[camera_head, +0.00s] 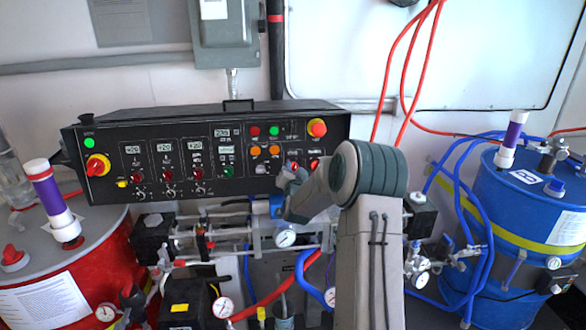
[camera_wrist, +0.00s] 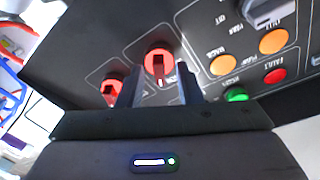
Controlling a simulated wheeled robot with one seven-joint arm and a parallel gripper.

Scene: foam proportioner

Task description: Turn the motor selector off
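The black control panel (camera_head: 110,125) carries two red selector knobs side by side at its lower right, the left one (camera_head: 292,165) and the right one (camera_head: 315,164). Their labels are too small to read, so I cannot tell which is the motor selector. My gripper (camera_head: 283,184) is in front of this part of the panel, below the left knob. In the wrist view, which is upside down, my gripper (camera_wrist: 159,88) is open. The left knob (camera_wrist: 158,63) shows between its two dark fingers, its handle roughly vertical. The other knob (camera_wrist: 110,88) is partly hidden by a finger.
Orange buttons (camera_wrist: 222,65), a green button (camera_wrist: 237,95) and a red button (camera_wrist: 275,76) sit close beside the knobs. Pipes and a gauge (camera_head: 285,237) lie below. Red (camera_head: 60,265) and blue (camera_head: 535,215) drums flank the panel.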

